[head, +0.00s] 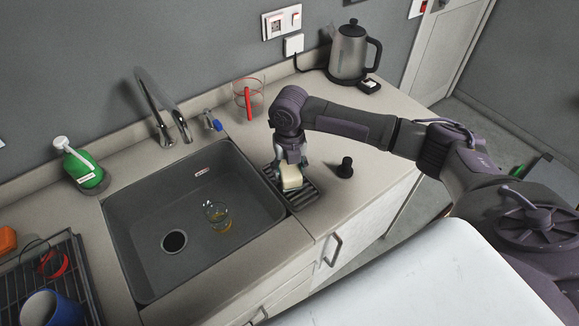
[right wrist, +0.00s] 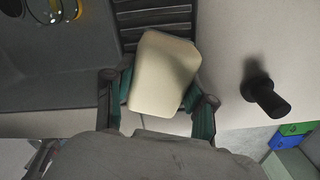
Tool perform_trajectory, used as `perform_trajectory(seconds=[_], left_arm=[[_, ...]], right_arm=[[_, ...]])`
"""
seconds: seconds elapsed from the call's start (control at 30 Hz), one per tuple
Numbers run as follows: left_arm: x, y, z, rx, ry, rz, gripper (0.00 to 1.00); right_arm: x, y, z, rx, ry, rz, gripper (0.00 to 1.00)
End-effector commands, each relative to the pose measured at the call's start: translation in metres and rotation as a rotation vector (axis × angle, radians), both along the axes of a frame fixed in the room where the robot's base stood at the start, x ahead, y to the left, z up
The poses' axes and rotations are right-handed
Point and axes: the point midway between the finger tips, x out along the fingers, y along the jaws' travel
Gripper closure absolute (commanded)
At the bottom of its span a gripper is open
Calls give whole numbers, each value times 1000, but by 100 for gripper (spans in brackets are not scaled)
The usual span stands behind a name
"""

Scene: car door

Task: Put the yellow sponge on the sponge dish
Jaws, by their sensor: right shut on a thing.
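The pale yellow sponge (head: 291,177) is held by my right gripper (head: 292,165), which points down beside the right edge of the sink. In the right wrist view the sponge (right wrist: 163,75) sits between the two fingers of my right gripper (right wrist: 160,95), slightly tilted. The dark ribbed sponge dish (head: 302,194) lies on the counter right of the sink, under the sponge. Its slats (right wrist: 150,15) also show behind the sponge in the right wrist view. I cannot tell whether the sponge touches the dish. My left gripper is not in view.
The sink (head: 140,215) holds a glass (head: 217,214). A small black stopper-like object (head: 345,168) stands right of the dish. A glass with a red item (head: 248,98) and a kettle (head: 350,50) stand farther back. A dish rack (head: 45,285) is at left.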

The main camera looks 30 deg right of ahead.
Motion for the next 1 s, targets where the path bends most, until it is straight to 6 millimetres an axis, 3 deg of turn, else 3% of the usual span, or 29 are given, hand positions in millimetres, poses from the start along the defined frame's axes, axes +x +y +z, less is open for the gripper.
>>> perform_trajectory(seconds=[0.3,0.33,0.47,0.8,1.0], left_arm=[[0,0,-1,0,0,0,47],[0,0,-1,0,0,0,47],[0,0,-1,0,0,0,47],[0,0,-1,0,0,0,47],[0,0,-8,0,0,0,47]], right_arm=[[0,0,-4,0,1,0,73],[0,0,-4,0,1,0,42],[0,0,-3,0,1,0,20],[0,0,-1,0,0,0,20],[1,0,20,0,-3,0,20]])
